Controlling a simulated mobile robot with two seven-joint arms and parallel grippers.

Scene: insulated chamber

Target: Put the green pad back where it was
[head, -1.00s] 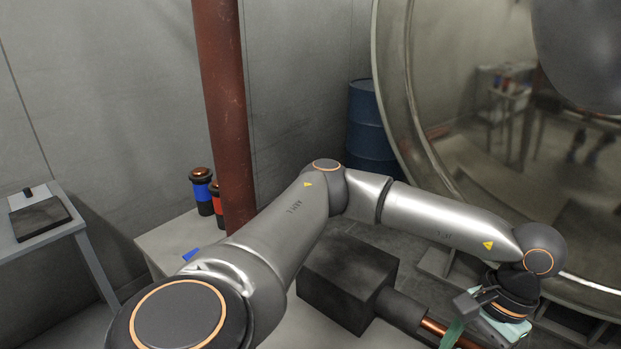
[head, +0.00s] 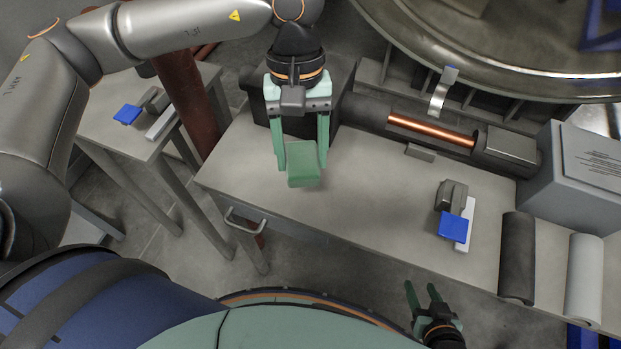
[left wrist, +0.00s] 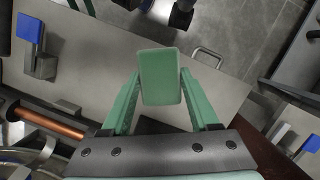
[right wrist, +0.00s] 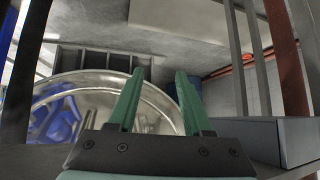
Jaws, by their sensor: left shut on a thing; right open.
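The green pad (head: 303,166) is a small rounded block held between the fingertips of my left gripper (head: 302,158), over the left part of the grey table (head: 380,208). In the left wrist view the pad (left wrist: 160,78) sits between the two green fingers of the same gripper (left wrist: 161,88). I cannot tell whether the pad touches the table top. My right gripper (head: 424,290) is open and empty in front of the table's front edge. Its open fingers also show in the right wrist view (right wrist: 158,80).
On the table stand a dark block with a copper-rodded cylinder (head: 430,130), a small clamp with a blue plate (head: 453,225), two rolls (head: 517,256) and a grey box (head: 580,165). A side table (head: 100,118) with another blue-plated clamp is at left. The table's middle is clear.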

